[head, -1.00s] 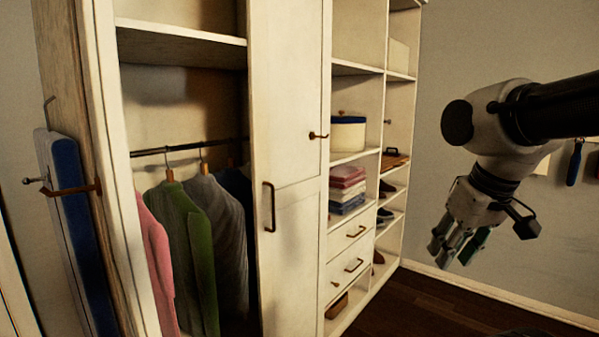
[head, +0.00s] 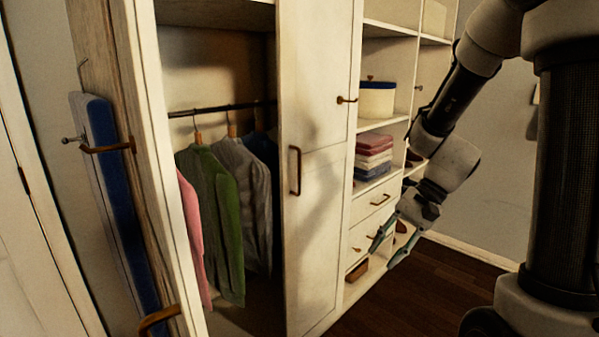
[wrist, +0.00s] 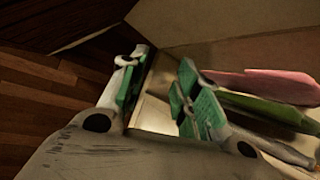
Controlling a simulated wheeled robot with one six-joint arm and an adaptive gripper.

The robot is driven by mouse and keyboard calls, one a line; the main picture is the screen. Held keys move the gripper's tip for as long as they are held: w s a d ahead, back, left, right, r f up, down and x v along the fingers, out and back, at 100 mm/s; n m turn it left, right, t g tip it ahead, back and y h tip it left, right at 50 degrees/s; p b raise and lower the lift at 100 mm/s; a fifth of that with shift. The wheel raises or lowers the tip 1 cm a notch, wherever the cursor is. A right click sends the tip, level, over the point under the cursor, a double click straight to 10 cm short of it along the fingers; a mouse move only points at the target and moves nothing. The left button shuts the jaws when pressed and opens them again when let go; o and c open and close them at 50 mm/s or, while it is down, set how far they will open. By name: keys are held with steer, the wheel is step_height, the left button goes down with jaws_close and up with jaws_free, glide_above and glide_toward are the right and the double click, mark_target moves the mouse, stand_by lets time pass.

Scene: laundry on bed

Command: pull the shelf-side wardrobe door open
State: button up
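The cream wardrobe door panel (head: 318,210) stands upright in the middle of the wardrobe, between the hanging clothes and the open shelves. My gripper (head: 379,253) is to the right of the panel and below handle height in the head view, in front of the drawers as seen there. Its fingers are spread and empty. In the wrist view the green-padded fingers (wrist: 161,72) are apart, with no handle between them.
Pink, green and grey garments (head: 212,215) hang at the left; some show in the wrist view (wrist: 265,85). Shelves hold a round box (head: 376,100) and folded cloths (head: 373,155). Drawers (head: 372,208) sit below. Dark wooden floor (head: 395,300) is clear. A blue-edged board (head: 115,170) leans at left.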

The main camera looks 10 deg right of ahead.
steer(key=w+a+f+m+t+y, duration=0.2)
steer(key=w+a+f+m+y, duration=0.15)
steer(key=w+a+m, duration=0.4)
step_height(320, 180, up, 8)
steer(key=m+t+y, duration=0.3)
steer(key=m+t, duration=0.8)
glide_above(299, 191)
steer(key=shift+w+r, duration=0.2)
steer(key=shift+w, duration=0.1)
jaws_close()
